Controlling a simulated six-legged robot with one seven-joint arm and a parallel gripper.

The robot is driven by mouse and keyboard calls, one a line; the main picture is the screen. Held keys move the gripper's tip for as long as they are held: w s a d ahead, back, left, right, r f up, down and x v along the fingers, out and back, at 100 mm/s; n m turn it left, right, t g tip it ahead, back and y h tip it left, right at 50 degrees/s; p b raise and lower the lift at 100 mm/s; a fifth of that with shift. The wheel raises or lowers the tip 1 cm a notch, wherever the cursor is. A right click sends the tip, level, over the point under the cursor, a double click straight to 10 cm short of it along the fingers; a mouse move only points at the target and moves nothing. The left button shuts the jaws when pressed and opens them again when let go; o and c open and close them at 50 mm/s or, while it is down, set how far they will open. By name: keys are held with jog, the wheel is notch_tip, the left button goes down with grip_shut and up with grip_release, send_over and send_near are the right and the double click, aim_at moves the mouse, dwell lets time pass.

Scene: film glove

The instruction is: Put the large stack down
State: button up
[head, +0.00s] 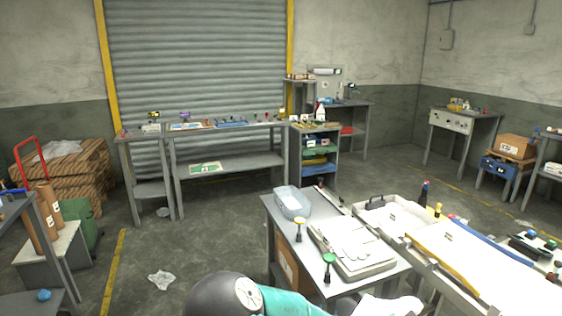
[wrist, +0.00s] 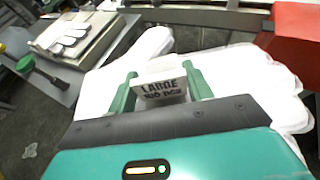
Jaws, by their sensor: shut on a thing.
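The large stack (wrist: 230,75) is a pile of white glove shapes with spread fingers, filling much of the wrist view. A pale block (wrist: 160,88) with black lettering, partly readable as "LARGE", stands up from it. My gripper (wrist: 160,86) is shut on this block, with one green finger on each side. In the head view, part of the white stack (head: 385,307) shows at the bottom edge, beside my teal arm. The stack's underside and what lies below it are hidden.
A long white-topped bench (head: 490,280) stands right. A red block (wrist: 296,32) shows beyond the stack.

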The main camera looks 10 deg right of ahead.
jog(key=w+a+f+n+t+y, duration=0.1)
jog(key=w+a+f+n+y, duration=0.2)
jog(key=a, duration=0.6)
jog(key=w+a+f+n+t+y, duration=0.2)
jog(key=w+a+f+n+y, duration=0.1)
jog(key=a, duration=0.6)
jog(key=w+a+f+n+t+y, duration=0.2)
jog(key=w+a+f+n+y, duration=0.2)
jog(key=a, duration=0.6)
jog(key=shift+w, duration=0.75)
jog(key=shift+a+r, duration=0.1)
